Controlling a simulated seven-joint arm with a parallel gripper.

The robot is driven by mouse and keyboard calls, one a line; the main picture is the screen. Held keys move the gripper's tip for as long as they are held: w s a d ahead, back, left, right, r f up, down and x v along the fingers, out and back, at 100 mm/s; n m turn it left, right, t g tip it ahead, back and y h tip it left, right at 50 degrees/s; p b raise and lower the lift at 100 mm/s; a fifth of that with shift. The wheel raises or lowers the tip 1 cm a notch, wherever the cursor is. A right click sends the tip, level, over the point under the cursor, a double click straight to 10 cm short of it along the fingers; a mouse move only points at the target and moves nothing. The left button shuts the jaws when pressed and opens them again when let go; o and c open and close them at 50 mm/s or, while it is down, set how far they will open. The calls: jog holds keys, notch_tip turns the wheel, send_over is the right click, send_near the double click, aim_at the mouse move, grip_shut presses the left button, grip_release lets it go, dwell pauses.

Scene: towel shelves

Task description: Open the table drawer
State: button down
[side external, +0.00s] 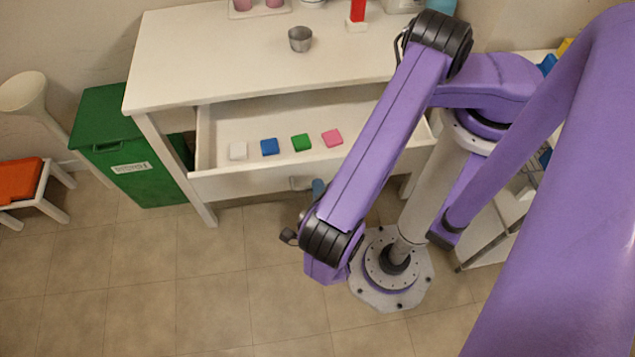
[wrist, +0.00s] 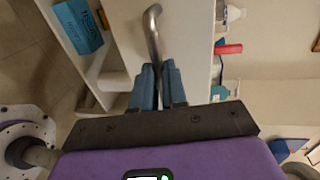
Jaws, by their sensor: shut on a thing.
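The white table drawer (side external: 245,181) is pulled out from under the white table top (side external: 200,60) in the side view. Inside it lie small white (side external: 238,151), blue (side external: 269,147), green (side external: 301,142) and pink (side external: 332,138) blocks. The metal drawer handle (side external: 299,183) is on the drawer's front, and it also shows as a curved bar in the wrist view (wrist: 152,32). My gripper (wrist: 159,75), with blue fingers, is shut on the handle. In the side view my gripper (side external: 318,188) is mostly hidden behind my arm.
A grey metal cup (side external: 300,39) and a red item on a white base (side external: 357,14) stand on the table. A green bin (side external: 125,150) stands left of the table. An orange-topped stool (side external: 20,180) is at far left.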

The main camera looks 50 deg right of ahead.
jog(key=c, duration=1.2)
grip_release()
jog(key=shift+o, duration=0.2)
jog(key=v, duration=1.7)
jog(key=shift+a, duration=0.2)
jog(key=shift+s, duration=0.15)
